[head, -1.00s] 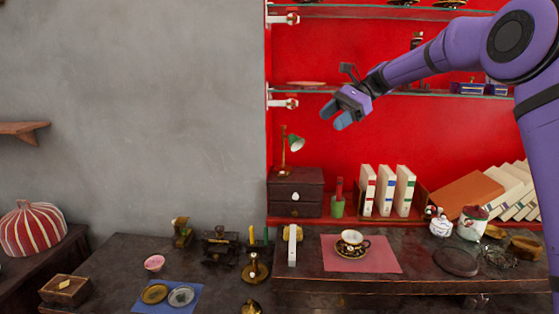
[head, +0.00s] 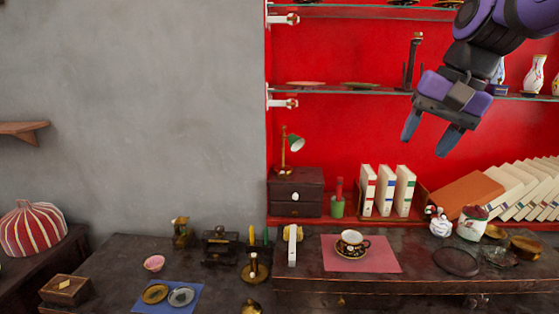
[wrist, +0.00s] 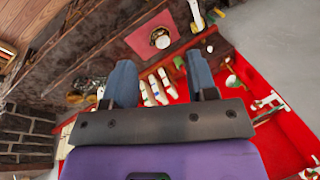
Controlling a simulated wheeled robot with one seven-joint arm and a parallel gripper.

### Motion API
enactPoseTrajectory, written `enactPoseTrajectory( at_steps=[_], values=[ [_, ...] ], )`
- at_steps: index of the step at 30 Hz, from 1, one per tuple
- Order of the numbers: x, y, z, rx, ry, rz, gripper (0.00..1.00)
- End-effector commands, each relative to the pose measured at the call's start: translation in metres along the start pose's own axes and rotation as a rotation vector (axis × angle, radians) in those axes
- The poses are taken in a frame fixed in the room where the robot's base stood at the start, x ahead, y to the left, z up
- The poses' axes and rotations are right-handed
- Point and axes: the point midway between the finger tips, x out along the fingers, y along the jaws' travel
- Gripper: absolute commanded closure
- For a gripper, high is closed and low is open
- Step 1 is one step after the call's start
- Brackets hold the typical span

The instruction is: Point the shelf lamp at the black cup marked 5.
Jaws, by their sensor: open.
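The shelf lamp (head: 284,150) has a thin brass stem and a green shade (head: 296,142) on the stem's right side. It stands on a dark drawer box at the left of the red shelf. It also shows small in the wrist view (wrist: 232,81). A black cup with gold trim (head: 352,238) stands on a saucer on a pink mat; I cannot read a 5 on it. The cup also shows in the wrist view (wrist: 160,39). My gripper (head: 430,133) is open and empty, fingers pointing down, well to the right of the lamp and above the books.
The drawer box (head: 297,182) sits beside a green pot (head: 338,206). White books (head: 386,191) stand to the right, with leaning books beyond. Glass shelves (head: 370,91) hold dishes and vases behind and above. Teapots, a white stand (head: 292,246) and small wares crowd the counter.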

Motion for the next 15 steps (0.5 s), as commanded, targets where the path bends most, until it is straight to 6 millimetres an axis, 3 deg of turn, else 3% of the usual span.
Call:
enactPoseTrajectory(
  at_steps=[1, 9, 15],
  values=[
    [-0.002, 0.013, 0.014, -0.035, 0.034, 0.015, 0.48],
    [0.003, 0.077, 0.075, -0.239, 0.189, 0.108, 0.48],
    [0.015, 0.113, 0.107, -0.364, 0.269, 0.165, 0.48]
  ],
)
